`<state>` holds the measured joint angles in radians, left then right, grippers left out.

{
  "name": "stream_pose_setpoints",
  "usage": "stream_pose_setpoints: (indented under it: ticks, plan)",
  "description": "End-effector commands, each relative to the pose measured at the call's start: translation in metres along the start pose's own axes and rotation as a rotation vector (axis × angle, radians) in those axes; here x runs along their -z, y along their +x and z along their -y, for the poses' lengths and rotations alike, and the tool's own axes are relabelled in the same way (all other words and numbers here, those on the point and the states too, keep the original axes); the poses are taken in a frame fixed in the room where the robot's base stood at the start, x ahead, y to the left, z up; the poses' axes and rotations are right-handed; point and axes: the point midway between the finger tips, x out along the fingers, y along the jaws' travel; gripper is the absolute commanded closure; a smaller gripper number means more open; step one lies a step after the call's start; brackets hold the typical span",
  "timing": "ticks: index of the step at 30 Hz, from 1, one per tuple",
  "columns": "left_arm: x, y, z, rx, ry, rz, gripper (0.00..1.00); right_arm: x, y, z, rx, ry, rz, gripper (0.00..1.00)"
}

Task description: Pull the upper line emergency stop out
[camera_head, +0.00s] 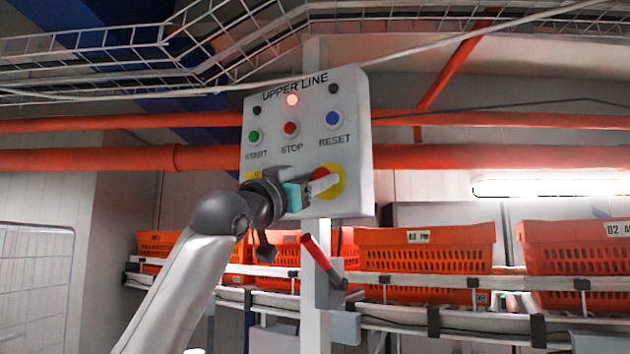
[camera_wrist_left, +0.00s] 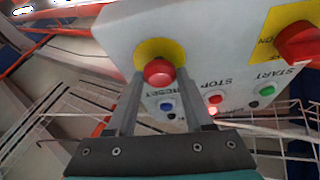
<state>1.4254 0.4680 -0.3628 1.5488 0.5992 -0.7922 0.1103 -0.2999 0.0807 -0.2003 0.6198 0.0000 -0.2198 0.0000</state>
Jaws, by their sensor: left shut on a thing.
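The white UPPER LINE control box (camera_head: 355,150) is mounted on a post. Its emergency stop is a red mushroom button (camera_head: 319,173) on a yellow disc (camera_head: 341,182), at the lower right of the box. My left gripper (camera_head: 325,184) reaches it from the left and partly covers the button. In the left wrist view, the red button (camera_wrist_left: 159,71) sits between the two fingertips, with the yellow disc (camera_wrist_left: 150,50) behind it. The left gripper is shut on the button. My right gripper is in neither view.
The box carries START (camera_head: 254,136), STOP (camera_head: 291,129) and RESET (camera_head: 333,119) buttons, and a lit red lamp (camera_head: 292,100). A red switch (camera_wrist_left: 298,42) is near the gripper. A red-handled lever (camera_head: 316,251) and orange totes (camera_head: 425,262) are below.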

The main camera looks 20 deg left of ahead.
Motion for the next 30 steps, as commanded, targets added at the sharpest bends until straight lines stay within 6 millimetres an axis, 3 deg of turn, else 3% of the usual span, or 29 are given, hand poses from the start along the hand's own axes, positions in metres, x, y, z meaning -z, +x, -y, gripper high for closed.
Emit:
stream_pose_setpoints:
  ticks: [1, 10, 25, 30]
  plan:
    - [0.000, 0.000, 0.000, 0.000, 0.000, 0.000, 0.67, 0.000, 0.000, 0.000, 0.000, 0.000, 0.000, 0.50]
    - [0.000, 0.000, 0.000, -0.001, 0.000, 0.000, 1.00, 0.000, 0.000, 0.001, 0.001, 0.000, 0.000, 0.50]
    - [0.000, 0.000, 0.000, -0.001, 0.000, 0.001, 1.00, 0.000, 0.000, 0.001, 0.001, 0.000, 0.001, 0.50]
    - [0.003, -0.010, 0.000, 0.000, 0.001, 0.000, 1.00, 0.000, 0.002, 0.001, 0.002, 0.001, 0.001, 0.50]
